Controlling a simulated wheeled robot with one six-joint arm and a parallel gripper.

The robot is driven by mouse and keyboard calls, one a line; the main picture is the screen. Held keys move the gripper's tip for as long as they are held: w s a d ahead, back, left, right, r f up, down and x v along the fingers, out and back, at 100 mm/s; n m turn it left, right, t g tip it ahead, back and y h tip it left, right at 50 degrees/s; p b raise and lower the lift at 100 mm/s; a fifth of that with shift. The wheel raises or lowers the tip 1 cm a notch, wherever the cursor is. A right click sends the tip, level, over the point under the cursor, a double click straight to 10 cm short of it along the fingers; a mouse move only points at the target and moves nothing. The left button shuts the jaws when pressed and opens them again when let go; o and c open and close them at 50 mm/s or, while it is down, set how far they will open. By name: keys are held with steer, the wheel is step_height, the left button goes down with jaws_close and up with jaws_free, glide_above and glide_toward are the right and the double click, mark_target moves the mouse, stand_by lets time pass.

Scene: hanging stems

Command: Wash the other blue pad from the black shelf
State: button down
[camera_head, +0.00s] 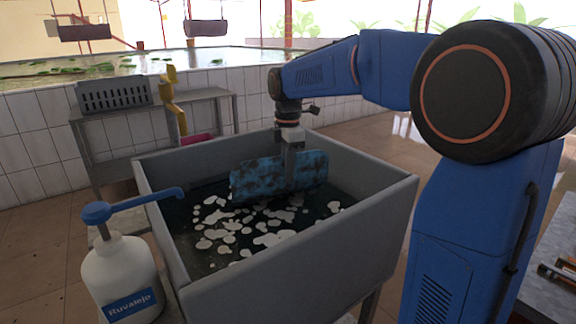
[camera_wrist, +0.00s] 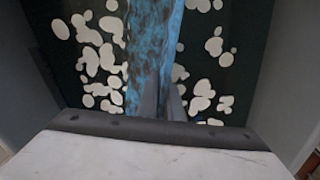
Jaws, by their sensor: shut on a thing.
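A blue pad (camera_head: 258,180) with dark, dirty-looking blotches is held upright over the grey sink (camera_head: 290,262). My gripper (camera_head: 291,172) is shut on the pad from above. In the wrist view the pad (camera_wrist: 150,40) shows edge-on as a blue mottled strip between the gripper fingers (camera_wrist: 163,102). Dark water with white foam patches (camera_head: 265,240) fills the sink below. The pad's lower edge is at or just above the water; I cannot tell if it touches. I cannot make out a black shelf for sure.
A white pump bottle (camera_head: 122,277) labelled "Ruvalejo" with a blue spout stands left of the sink. A grey perforated crate (camera_head: 114,95) sits on a rack behind, near a yellow tap-like post (camera_head: 173,100) and a pink item (camera_head: 197,139). The sink walls surround the pad.

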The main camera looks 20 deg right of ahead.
mark_target(288, 190)
steer(key=shift+f, duration=4.55)
steer(key=shift+w+d, duration=0.3)
steer(key=shift+d, duration=0.55)
steer(key=shift+w+d, duration=0.25)
steer(key=shift+d, duration=0.65)
steer(key=shift+w+d, duration=0.3)
steer(key=shift+d, duration=0.55)
